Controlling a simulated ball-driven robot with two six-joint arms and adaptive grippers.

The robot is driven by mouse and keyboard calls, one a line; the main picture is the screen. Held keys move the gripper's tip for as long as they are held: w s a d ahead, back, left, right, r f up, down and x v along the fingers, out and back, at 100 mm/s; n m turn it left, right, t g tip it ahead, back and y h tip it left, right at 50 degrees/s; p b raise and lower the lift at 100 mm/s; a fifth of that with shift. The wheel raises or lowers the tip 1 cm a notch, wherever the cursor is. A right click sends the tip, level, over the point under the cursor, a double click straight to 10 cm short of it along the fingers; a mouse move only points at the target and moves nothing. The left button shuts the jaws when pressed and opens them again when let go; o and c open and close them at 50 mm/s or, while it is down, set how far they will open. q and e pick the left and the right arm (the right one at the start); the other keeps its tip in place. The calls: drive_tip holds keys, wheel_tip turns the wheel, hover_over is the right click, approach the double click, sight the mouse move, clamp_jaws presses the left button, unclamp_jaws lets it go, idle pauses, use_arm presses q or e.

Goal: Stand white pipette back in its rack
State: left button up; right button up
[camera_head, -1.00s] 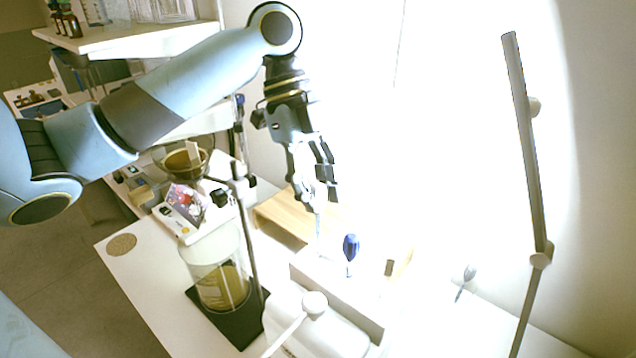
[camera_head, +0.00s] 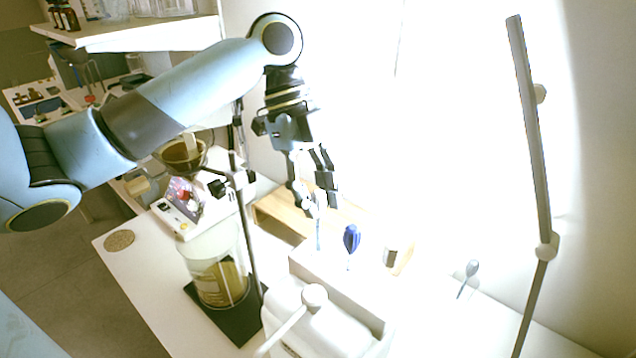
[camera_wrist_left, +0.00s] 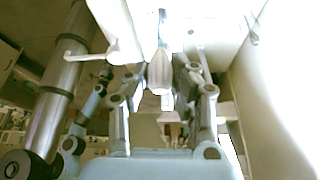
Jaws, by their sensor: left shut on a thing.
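My left gripper (camera_head: 316,194) is shut on the white pipette (camera_head: 317,232), which hangs upright with its thin stem pointing down. The stem's lower end is over or at the white rack (camera_head: 336,290); glare hides whether it is inside a hole. In the left wrist view the pipette's pale ribbed bulb (camera_wrist_left: 160,72) sits between the fingers of the gripper (camera_wrist_left: 163,84). A blue-bulbed pipette (camera_head: 351,240) stands upright at the rack, just right of the held one. My right gripper is not in view.
A wooden box (camera_head: 278,216) lies behind the rack. A glass cylinder (camera_head: 219,282) and a metal stand (camera_head: 247,235) are to the left. A white rounded device (camera_head: 318,331) is in front. A grey-blue pipette (camera_head: 470,270) leans at the right. A lamp arm (camera_head: 531,140) rises at the right.

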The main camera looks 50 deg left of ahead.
use_arm(q)
drive_tip(key=shift+f, duration=0.1)
idle(0.3)
drive_tip(key=shift+f+b, duration=0.7)
drive_tip(key=shift+f, duration=0.35)
drive_tip(key=o, duration=0.7)
drive_tip(key=shift+p+v, duration=2.35)
drive_tip(key=shift+v, duration=0.2)
